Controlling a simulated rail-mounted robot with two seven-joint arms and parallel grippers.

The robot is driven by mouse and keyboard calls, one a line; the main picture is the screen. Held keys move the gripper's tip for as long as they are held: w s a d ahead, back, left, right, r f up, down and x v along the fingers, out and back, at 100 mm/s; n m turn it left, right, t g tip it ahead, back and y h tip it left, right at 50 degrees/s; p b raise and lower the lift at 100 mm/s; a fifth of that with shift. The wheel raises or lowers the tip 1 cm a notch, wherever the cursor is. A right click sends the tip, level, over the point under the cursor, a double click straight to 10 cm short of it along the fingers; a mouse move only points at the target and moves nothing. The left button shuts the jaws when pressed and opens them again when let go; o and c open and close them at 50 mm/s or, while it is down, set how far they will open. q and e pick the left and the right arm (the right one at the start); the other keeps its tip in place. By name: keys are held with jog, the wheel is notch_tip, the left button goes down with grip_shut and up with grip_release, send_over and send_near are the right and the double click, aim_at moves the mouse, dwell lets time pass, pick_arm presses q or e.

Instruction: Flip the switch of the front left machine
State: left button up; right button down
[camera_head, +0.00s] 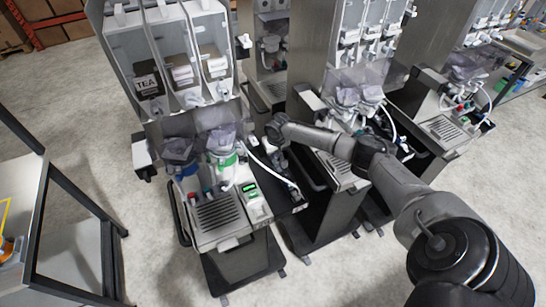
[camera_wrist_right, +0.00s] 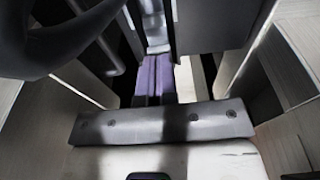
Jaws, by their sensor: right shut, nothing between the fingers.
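The front left machine (camera_head: 213,212) is a grey dispenser with a drip grille, small coloured knobs and a green-lit display (camera_head: 250,187). My right arm reaches in from the lower right, and its gripper end (camera_head: 274,142) is at the machine's right side, beside the clear hoppers. The fingertips are hard to make out there. In the right wrist view two purple-grey strips, apparently the fingers (camera_wrist_right: 155,78), lie side by side, shut and empty, beyond a grey bar. I cannot make out the switch or any contact with it. My left gripper is not in view.
Clear canisters (camera_head: 165,55) rise behind the hoppers, one labelled TEA. A second machine (camera_head: 345,175) stands close on the right, leaving a narrow gap. Another machine (camera_head: 445,125) is farther right. A dark-framed table (camera_head: 40,200) is at left, with open floor between.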

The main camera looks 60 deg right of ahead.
jog(key=shift+f, duration=0.5)
jog(key=shift+r, duration=0.1)
jog(key=shift+r+p, duration=0.65)
notch_tip(320, 180, up, 6)
jog(key=p, duration=0.6)
jog(key=shift+f, duration=0.25)
jog(key=shift+r, duration=0.1)
